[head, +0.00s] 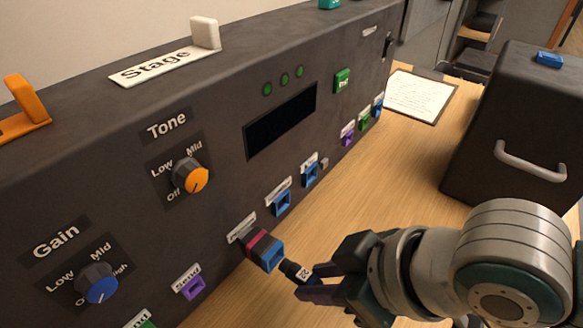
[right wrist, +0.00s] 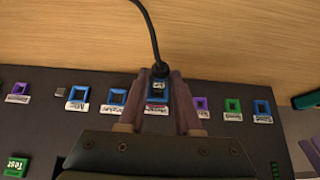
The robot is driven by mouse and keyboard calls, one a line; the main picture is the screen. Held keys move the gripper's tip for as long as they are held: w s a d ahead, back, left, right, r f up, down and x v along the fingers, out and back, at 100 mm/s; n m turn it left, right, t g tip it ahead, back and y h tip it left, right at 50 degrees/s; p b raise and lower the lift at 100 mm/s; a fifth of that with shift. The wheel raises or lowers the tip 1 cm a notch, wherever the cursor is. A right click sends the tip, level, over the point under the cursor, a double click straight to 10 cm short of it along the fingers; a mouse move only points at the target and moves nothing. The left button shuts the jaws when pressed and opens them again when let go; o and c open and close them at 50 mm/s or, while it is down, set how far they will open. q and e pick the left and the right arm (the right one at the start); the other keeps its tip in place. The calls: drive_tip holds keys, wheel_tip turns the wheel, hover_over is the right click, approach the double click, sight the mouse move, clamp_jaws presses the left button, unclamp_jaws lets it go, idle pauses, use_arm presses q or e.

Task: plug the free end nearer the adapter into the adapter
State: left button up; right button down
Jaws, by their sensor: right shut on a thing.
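The adapter (head: 262,249), dark with a magenta band and a blue-rimmed mouth, sticks out of the front of the dark console. My right gripper (head: 306,287) is shut on a black cable plug (head: 290,269) with a small white label. The plug points at the adapter's mouth with its tip right at it; I cannot tell whether it has entered. In the right wrist view the plug (right wrist: 160,71) sits between the fingers, its black cable running up and away, with a blue-rimmed mouth (right wrist: 157,98) in line. My left gripper is not in view.
The console (head: 215,155) carries a row of sockets, including blue ones (head: 281,203) beside the adapter and a purple one (head: 190,284). A dark box (head: 510,120) with a handle stands at the right. A paper sheet (head: 420,95) lies behind. Wooden table between is clear.

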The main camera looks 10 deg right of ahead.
drive_tip(key=shift+p, duration=0.35)
idle(0.4)
drive_tip(key=shift+w+a, duration=0.65)
drive_tip(key=shift+w, duration=0.2)
idle(1.7)
idle(0.6)
drive_tip(key=c, duration=0.5)
unclamp_jaws()
drive_tip(key=shift+w, duration=0.1)
